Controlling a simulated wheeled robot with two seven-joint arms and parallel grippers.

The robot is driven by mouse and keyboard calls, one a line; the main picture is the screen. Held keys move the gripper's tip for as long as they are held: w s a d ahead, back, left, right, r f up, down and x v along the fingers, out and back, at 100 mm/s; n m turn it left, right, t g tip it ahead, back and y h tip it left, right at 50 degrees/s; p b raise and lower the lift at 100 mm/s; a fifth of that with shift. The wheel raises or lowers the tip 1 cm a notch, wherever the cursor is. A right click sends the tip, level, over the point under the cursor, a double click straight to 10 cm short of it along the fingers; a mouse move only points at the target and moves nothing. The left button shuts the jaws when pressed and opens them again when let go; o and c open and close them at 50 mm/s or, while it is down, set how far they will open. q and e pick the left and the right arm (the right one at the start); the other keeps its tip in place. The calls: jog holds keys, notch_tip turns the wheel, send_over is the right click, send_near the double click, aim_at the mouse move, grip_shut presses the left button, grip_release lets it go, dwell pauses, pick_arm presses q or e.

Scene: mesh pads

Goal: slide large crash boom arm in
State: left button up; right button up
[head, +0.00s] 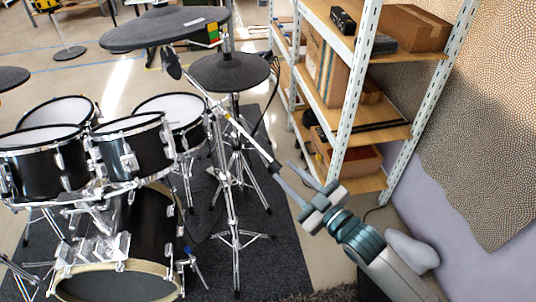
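The large crash cymbal (165,27) is a wide dark pad at the top, tilted on its stand. Its silver boom arm (232,122) slopes down to the right from near the cymbal, across the upright stand (229,200), to a dark end piece (272,165). My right gripper (283,171) comes in from the lower right. Its two fingers are apart, with the tips close to the boom's dark end. I cannot tell whether they touch it. My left gripper is not in view.
Black drums (135,147) with pale heads stand at the left on a dark mat (275,240). A smaller cymbal (229,72) sits behind the boom. A shelf rack (357,85) with cardboard boxes (410,27) stands behind my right gripper. A wall is at the right.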

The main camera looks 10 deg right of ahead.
aim_at(270, 158)
jog(key=x, duration=0.9)
jog(key=shift+p, duration=0.35)
jog(key=shift+s, duration=0.1)
grip_shut()
